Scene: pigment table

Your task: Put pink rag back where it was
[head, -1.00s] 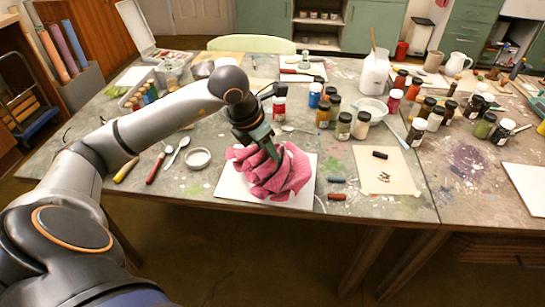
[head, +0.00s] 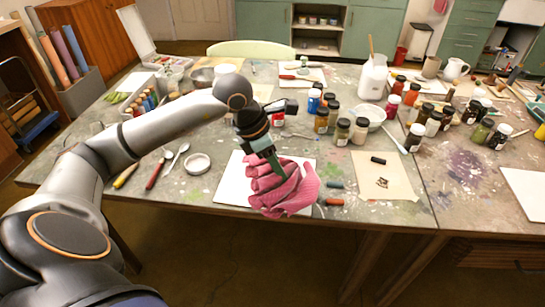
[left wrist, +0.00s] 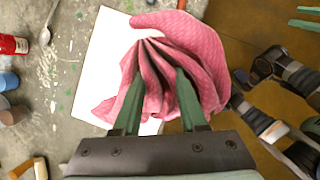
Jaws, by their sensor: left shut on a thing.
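The pink rag (head: 283,190) is bunched in my left gripper (head: 279,172) over the front edge of the table. My left gripper is shut on its gathered folds, and cloth bulges around the fingertips. In the left wrist view the rag (left wrist: 205,50) spreads around the green fingers (left wrist: 158,85). Part of it covers a white sheet (head: 234,184) lying at the table's front edge. I cannot tell if the cloth touches the sheet. Two parallel green fingers of my right gripper (left wrist: 304,17) show apart at the top right of the left wrist view.
Several paint jars (head: 321,120) stand behind and right of the rag. A white jar lid (head: 197,163), a spoon (head: 179,156) and red-handled tools (head: 157,172) lie left of the sheet. A beige paper (head: 395,182) with a dark stick lies to the right.

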